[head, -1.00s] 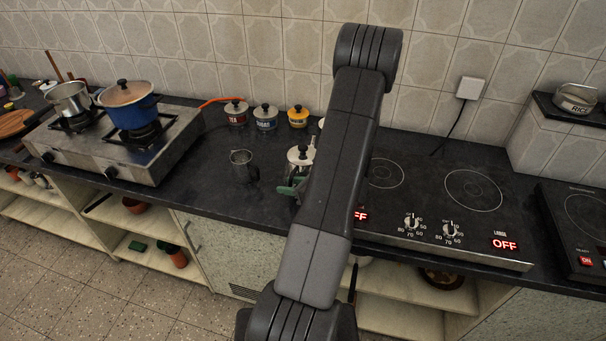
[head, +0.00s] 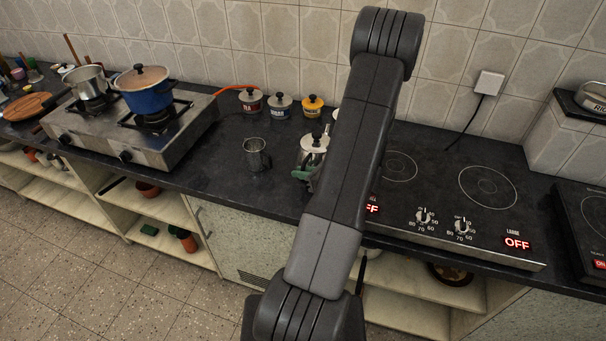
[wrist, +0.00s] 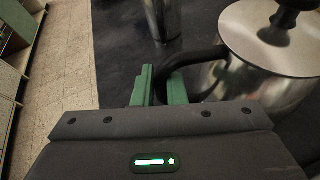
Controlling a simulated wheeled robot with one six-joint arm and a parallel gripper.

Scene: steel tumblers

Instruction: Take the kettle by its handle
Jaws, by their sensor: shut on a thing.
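The kettle (head: 312,146) is a shiny steel pot with a lid and black knob, standing on the dark counter, partly hidden behind my arm in the head view. In the wrist view the kettle (wrist: 270,50) fills the right side, and its black curved handle (wrist: 190,58) reaches left to my gripper. My gripper (wrist: 160,84) has green fingers and is shut on that handle at the kettle's side. In the head view my gripper (head: 303,174) shows as a small green shape at the kettle's front left.
A steel tumbler (head: 257,155) stands left of the kettle; its lower part shows in the wrist view (wrist: 162,18). Several lidded canisters (head: 280,106) stand behind. An induction cooktop (head: 440,195) is at right, a gas stove with a blue pot (head: 150,97) at left.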

